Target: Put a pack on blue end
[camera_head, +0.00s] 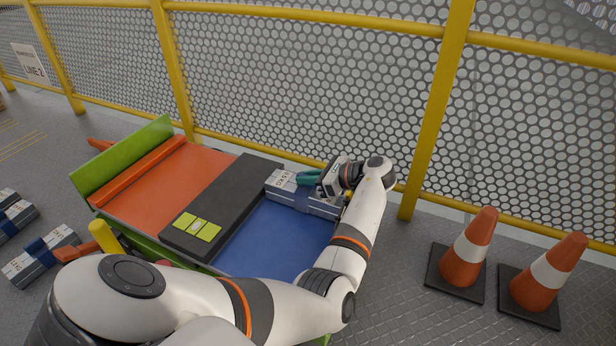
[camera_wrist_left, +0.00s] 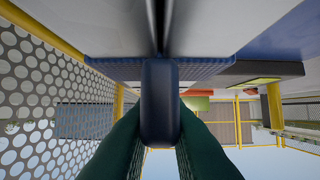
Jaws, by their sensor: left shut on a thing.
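A grey pack (camera_head: 302,197) with a blue band and a white label is at the far edge of the blue end (camera_head: 268,240) of the trailer bed. My left gripper (camera_head: 309,177) is shut on the pack's dark blue handle, with its green fingers around it. In the left wrist view the handle (camera_wrist_left: 160,105) stands between the two green fingers, and the pack's body fills the top. I cannot tell whether the pack touches the blue surface. My right gripper is not in view.
A black bar (camera_head: 228,195) with a yellow-green marking divides the blue end from the orange end (camera_head: 160,195). Several other packs (camera_head: 42,255) lie on the floor at the left. Two traffic cones (camera_head: 469,250) stand at the right. A yellow-railed mesh fence (camera_head: 310,80) runs behind.

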